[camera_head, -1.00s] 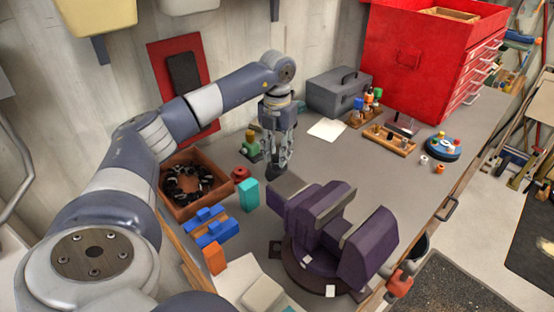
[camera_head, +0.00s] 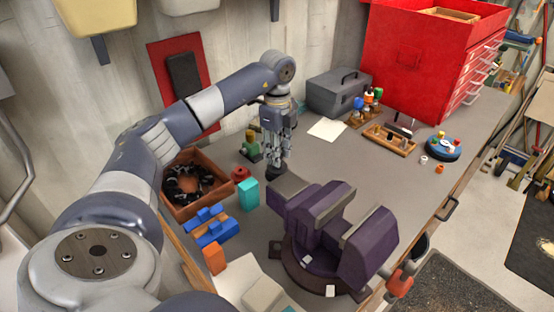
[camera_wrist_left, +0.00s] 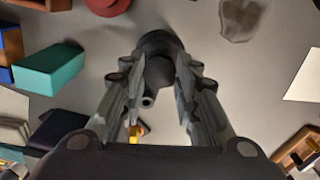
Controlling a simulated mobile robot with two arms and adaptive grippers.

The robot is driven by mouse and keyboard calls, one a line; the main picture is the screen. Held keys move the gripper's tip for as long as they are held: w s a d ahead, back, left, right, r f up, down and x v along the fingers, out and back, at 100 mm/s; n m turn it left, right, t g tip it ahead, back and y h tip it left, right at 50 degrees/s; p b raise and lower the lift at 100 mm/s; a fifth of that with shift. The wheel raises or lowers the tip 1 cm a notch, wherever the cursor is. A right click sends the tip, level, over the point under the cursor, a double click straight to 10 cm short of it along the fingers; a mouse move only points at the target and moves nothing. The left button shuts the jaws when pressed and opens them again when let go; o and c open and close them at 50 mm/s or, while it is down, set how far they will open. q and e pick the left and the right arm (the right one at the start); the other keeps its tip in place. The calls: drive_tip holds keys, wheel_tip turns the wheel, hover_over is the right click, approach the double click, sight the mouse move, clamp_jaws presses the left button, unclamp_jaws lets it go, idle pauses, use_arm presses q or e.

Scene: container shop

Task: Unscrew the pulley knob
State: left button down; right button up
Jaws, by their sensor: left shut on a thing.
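My left gripper (camera_head: 277,158) points down over the grey bench, left of the purple vise, with its fingers around a dark piece. The dark round piece (camera_head: 276,171), apparently the pulley with its knob, shows below the fingertips. In the left wrist view, my left gripper (camera_wrist_left: 157,75) has one finger on each side of the dark piece (camera_wrist_left: 160,44). A short dark peg (camera_wrist_left: 148,101) sticks out between the fingers. The fingers hide part of the piece, so the knob's thread cannot be seen. My right gripper is not in view.
The purple vise (camera_head: 306,209) stands close on the right. A teal block (camera_head: 248,194), a red round part (camera_head: 240,174), a green item (camera_head: 250,147) and a brown box (camera_head: 183,206) of black parts are nearby. Behind are a grey toolbox (camera_head: 334,94) and white paper (camera_head: 326,130).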

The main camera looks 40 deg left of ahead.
use_arm(q)
drive_tip(key=shift+n, duration=1.1)
drive_tip(key=c, duration=1.2)
unclamp_jaws()
drive_tip(key=shift+c, duration=0.7)
